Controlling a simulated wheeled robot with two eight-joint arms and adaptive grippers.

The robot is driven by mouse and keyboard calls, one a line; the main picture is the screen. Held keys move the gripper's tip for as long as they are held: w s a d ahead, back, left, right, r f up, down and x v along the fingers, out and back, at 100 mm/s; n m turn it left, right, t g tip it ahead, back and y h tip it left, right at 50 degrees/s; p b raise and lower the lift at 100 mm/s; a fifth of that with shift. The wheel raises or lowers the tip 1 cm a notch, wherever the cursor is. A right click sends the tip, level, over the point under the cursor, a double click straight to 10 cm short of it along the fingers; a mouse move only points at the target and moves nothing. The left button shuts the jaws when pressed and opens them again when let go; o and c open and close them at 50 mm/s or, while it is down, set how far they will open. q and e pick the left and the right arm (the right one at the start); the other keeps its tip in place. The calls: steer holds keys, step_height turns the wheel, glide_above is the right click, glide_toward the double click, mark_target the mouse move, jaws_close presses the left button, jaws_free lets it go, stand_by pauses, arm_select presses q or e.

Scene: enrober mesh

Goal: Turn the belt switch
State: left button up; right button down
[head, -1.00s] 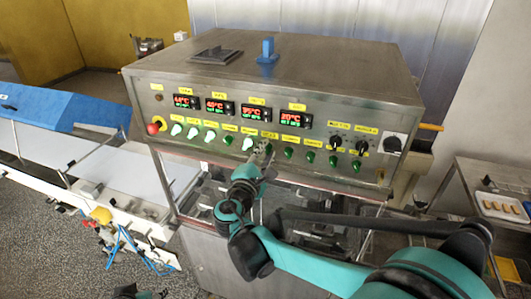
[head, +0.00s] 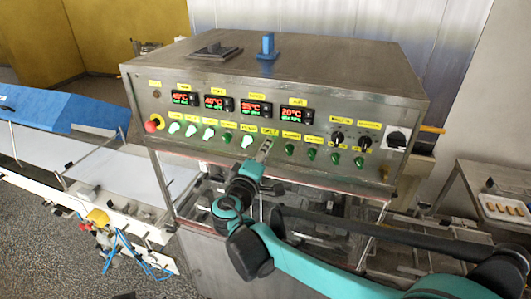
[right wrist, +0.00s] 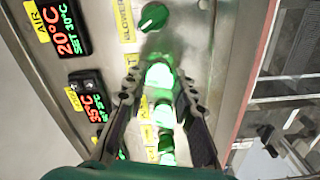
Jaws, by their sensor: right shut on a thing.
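The belt switch (right wrist: 158,75) is a round knob in the row on the front panel, glowing green in the right wrist view. Its yellow label (right wrist: 132,61) is partly covered, with only the last letters showing. My right gripper (right wrist: 157,86) has its two dark fingers on either side of this knob and is shut on it. In the head view my right gripper (head: 264,152) reaches the panel from below and hides the knob. My left gripper does not show.
A dark green blower knob (right wrist: 153,17) sits beside the held one. Other knobs line the panel, among them a lit one (head: 247,141) left of my gripper. A red stop button (head: 152,125) is at the panel's left end, a black rotary switch (head: 396,139) at its right.

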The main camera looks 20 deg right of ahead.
steer(key=shift+f+m, duration=0.1)
steer(key=shift+m, duration=1.1)
steer(key=shift+b, duration=0.3)
steer(key=c, duration=1.2)
jaws_free()
steer(key=shift+s, duration=0.1)
steer(key=v, duration=1.2)
